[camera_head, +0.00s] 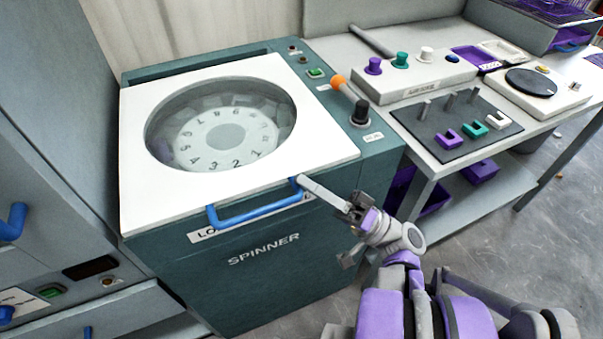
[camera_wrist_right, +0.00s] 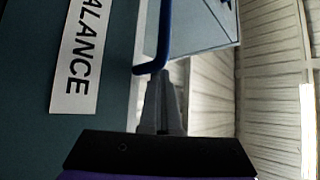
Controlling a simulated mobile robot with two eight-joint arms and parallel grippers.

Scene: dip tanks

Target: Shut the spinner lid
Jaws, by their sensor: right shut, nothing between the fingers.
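The spinner (camera_head: 260,270) is a dark green cabinet with a white lid (camera_head: 325,140) lying flat over its top. The lid has a round clear window (camera_head: 222,125), with a numbered dial visible beneath it. A blue handle (camera_head: 250,213) sits at the lid's front edge; it also shows in the right wrist view (camera_wrist_right: 165,40). My right gripper (camera_head: 303,181) is shut and empty, its fingertips at the right end of the handle. In the right wrist view its fingers (camera_wrist_right: 162,80) come up close against the handle; contact cannot be told. My left gripper is not in view.
A knob (camera_head: 361,112), an orange-tipped lever (camera_head: 339,82) and a green button (camera_head: 315,72) are on the spinner's right panel. A bench (camera_head: 440,165) with a dark rack (camera_head: 455,120) stands to the right. A grey cabinet (camera_head: 50,120) stands close on the left.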

